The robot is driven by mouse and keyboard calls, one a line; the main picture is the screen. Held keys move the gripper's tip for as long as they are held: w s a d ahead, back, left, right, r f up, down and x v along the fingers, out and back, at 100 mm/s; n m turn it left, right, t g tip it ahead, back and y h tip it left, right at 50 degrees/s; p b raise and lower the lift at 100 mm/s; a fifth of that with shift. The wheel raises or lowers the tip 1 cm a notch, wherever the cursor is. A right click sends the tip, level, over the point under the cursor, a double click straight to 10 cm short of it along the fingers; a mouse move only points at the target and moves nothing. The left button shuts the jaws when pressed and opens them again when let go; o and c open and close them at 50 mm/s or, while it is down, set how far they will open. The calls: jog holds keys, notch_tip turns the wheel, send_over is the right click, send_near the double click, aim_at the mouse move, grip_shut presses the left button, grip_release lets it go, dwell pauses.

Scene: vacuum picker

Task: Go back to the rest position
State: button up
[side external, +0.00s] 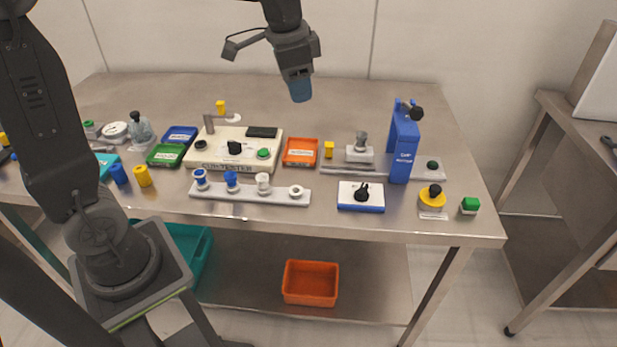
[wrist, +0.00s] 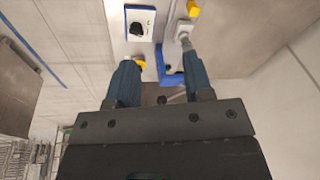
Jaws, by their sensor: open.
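My gripper (side external: 300,90) is raised above the back middle of the steel table (side external: 340,100), pointing down, with clear air below it. In the wrist view my gripper (wrist: 160,85) shows two blue fingers spread apart with nothing held between them. Between and beyond the fingers, the blue stand (wrist: 172,76) and the white block with a black knob (wrist: 139,22) show on the table. In the side view the blue stand (side external: 404,145) is upright, right of my gripper.
A cream tester panel (side external: 220,155), an orange tray (side external: 300,152), a white rail with several fittings (side external: 250,193) and the white block (side external: 361,196) fill the table's middle. A yellow-topped knob (side external: 432,196) and a green button block (side external: 469,205) sit near the right edge. The back strip is clear.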

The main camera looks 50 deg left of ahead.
jog(key=s+d+f+n+t, duration=0.1)
jog(key=s+d+n, duration=0.1)
jog(key=s, duration=0.7)
jog(key=s+d+f+n+t, duration=0.1)
jog(key=s+d+n+t, duration=0.1)
jog(key=s, duration=0.7)
jog(key=shift+s+f+n, duration=0.15)
jog(key=shift+s+n, duration=0.2)
jog(key=shift+n, duration=0.25)
